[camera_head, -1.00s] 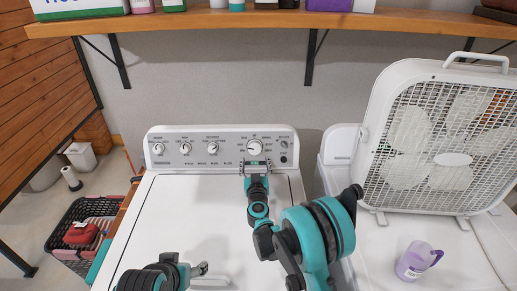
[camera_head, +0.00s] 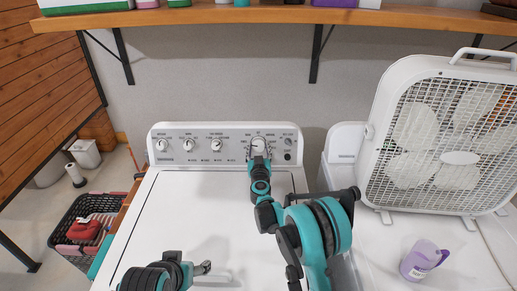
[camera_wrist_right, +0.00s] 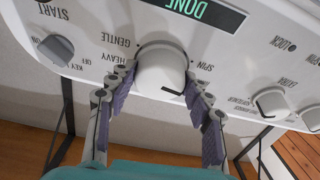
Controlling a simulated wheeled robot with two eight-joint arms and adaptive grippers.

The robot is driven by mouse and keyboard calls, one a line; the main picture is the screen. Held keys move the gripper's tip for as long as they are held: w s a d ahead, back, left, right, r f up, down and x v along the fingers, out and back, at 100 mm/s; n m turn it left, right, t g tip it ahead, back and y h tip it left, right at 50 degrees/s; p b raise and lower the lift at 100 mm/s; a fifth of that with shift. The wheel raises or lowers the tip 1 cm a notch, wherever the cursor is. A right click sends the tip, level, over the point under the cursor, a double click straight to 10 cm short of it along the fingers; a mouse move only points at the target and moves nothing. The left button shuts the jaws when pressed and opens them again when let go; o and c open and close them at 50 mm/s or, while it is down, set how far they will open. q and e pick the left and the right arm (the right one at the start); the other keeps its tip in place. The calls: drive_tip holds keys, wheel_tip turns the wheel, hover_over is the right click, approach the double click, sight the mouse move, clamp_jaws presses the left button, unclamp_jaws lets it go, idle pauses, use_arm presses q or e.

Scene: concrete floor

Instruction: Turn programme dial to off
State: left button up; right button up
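The programme dial (camera_head: 259,144) is the large white knob right of centre on the washer's control panel (camera_head: 176,132). In the right wrist view, upside down, the dial (camera_wrist_right: 162,72) has a dark mark at its lower right, with HEAVY, GENTLE and SPIN printed around it. My right gripper (camera_head: 259,160) is at the panel just below the dial. In the wrist view the right gripper (camera_wrist_right: 162,82) has its fingers spread, one on each side of the dial; whether the pads touch it I cannot tell. My left gripper (camera_head: 204,268) is low over the washer lid, its fingers unclear.
Smaller knobs (camera_head: 216,145) line the panel's left. A lit display (camera_wrist_right: 195,12) reads DONE. A wooden shelf (camera_head: 210,18) hangs above. A basket (camera_head: 75,240) is at left.

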drive_tip(key=c, duration=0.4)
drive_tip(key=shift+m, duration=0.4)
drive_tip(key=m+h+b, duration=0.1)
drive_tip(key=m, duration=0.2)
drive_tip(key=shift+a+m+h, duration=0.1)
drive_tip(key=shift+m+h, duration=0.2)
drive_tip(key=m, duration=0.2)
drive_tip(key=m+h, duration=0.1)
drive_tip(key=m, duration=0.1)
drive_tip(key=shift+g+h, duration=0.3)
drive_tip(key=m+g+h, duration=0.1)
drive_tip(key=m, duration=0.4)
drive_tip(key=shift+a+r+m, duration=0.1)
drive_tip(key=shift+r+m, duration=0.05)
drive_tip(key=shift+m, duration=0.15)
drive_tip(key=shift+m+g+h+p, duration=0.5)
drive_tip(key=shift+m+g, duration=0.3)
drive_tip(key=shift+m, duration=1.4)
